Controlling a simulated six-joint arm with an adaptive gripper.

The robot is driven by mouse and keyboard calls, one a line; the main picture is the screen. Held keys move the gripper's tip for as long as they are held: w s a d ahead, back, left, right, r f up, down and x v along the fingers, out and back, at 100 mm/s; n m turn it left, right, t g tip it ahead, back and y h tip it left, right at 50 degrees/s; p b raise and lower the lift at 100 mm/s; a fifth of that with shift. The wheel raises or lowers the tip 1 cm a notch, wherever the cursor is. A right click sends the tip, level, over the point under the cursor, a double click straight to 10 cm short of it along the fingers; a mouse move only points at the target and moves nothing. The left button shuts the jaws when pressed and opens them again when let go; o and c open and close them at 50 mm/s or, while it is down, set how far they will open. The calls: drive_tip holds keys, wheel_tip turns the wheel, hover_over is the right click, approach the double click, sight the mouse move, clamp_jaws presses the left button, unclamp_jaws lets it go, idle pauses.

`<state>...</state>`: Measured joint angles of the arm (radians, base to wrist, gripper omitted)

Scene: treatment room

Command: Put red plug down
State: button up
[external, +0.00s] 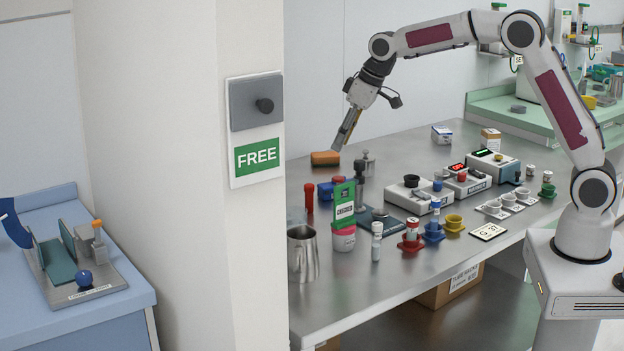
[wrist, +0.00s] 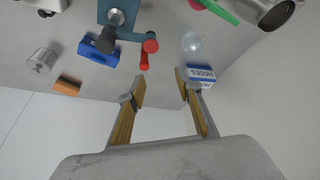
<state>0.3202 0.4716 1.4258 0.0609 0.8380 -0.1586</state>
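A red plug-like piece (external: 309,197) with a wider round top stands on the metal table, just right of the pillar. In the wrist view what looks like the same red piece (wrist: 145,60) shows beyond the fingertips, beside a blue-grey fixture (wrist: 122,18). My gripper (external: 347,130) is above the far left part of the table, tilted down to the left. In the wrist view its two fingers (wrist: 160,88) are spread apart with nothing between them.
A HOSES box (wrist: 201,76) is near one fingertip in the wrist view. Devices and coloured cups crowd the table's middle. The pillar (external: 190,150) hides the table's left end.

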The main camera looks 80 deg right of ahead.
drive_tip(key=s+a+r+n, duration=0.1)
drive_tip(key=s+a+r, duration=0.5)
drive_tip(key=s, duration=0.4)
drive_tip(key=s+a+r, duration=0.3)
drive_tip(key=s+a, duration=0.4)
drive_tip(key=s, duration=0.2)
drive_tip(key=s+a+f, duration=0.2)
drive_tip(key=s+a, duration=0.1)
drive_tip(key=s, duration=0.7)
drive_tip(key=s+a+f+n+t+y, duration=0.1)
drive_tip(key=s+a+f, duration=0.2)
drive_tip(key=s, duration=0.7)
drive_tip(key=shift+s+a, duration=0.15)
drive_tip(key=shift+s, duration=0.2)
